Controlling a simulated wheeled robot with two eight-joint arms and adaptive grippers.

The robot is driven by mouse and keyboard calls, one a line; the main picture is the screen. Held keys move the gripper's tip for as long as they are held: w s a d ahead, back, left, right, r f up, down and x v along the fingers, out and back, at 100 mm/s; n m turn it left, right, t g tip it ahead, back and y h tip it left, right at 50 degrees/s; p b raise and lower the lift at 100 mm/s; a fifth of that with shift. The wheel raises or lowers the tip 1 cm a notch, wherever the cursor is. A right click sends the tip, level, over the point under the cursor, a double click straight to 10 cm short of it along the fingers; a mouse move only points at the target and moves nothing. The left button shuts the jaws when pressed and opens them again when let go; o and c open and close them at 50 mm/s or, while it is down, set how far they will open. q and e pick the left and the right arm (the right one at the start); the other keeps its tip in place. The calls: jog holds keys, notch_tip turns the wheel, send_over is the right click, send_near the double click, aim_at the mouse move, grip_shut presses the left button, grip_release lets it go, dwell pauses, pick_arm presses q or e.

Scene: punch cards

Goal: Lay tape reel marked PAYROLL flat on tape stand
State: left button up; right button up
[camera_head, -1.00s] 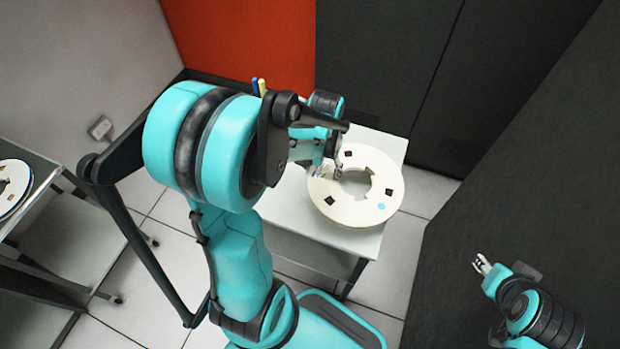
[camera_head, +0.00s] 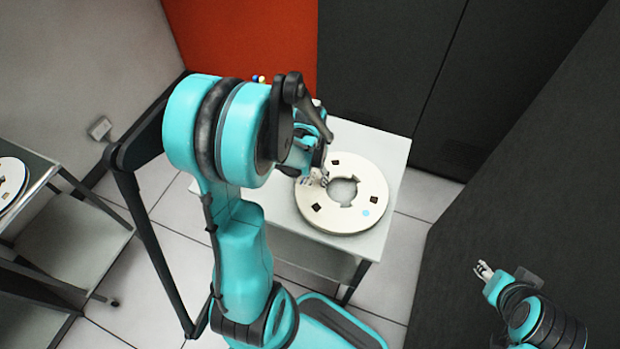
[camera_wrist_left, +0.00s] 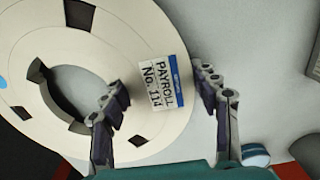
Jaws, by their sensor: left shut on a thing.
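The cream tape reel (camera_head: 372,190) is over the pale top of the tape stand (camera_head: 385,150), level or nearly so. I cannot tell whether its underside touches the top. In the left wrist view the reel (camera_wrist_left: 125,30) carries a white and blue label reading PAYROLL (camera_wrist_left: 162,85). My left gripper (camera_head: 322,178) is shut on the left part of the reel's ring. In the wrist view one finger is at the centre hole and the other outside the rim. My right gripper (camera_head: 483,270) is at the lower right, away from the reel; its jaws are too small to judge.
A wheeled cart (camera_head: 75,215) at the left bears another reel (camera_head: 10,180), partly out of frame. Dark cabinets (camera_head: 390,60) and an orange panel (camera_head: 245,40) stand behind the stand. A dark surface (camera_head: 530,190) rises at the right. Small coloured objects (camera_head: 258,78) show behind my left arm.

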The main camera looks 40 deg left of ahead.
pick_arm(q)
jog(key=shift+f, duration=0.35)
jog(key=shift+s+d+f+b, duration=0.1)
jog(key=shift+d+f+b, duration=0.1)
jog(key=shift+b, duration=0.35)
jog(key=o, duration=1.7)
jog(key=shift+a+f, duration=0.1)
jog(key=shift+a, duration=0.1)
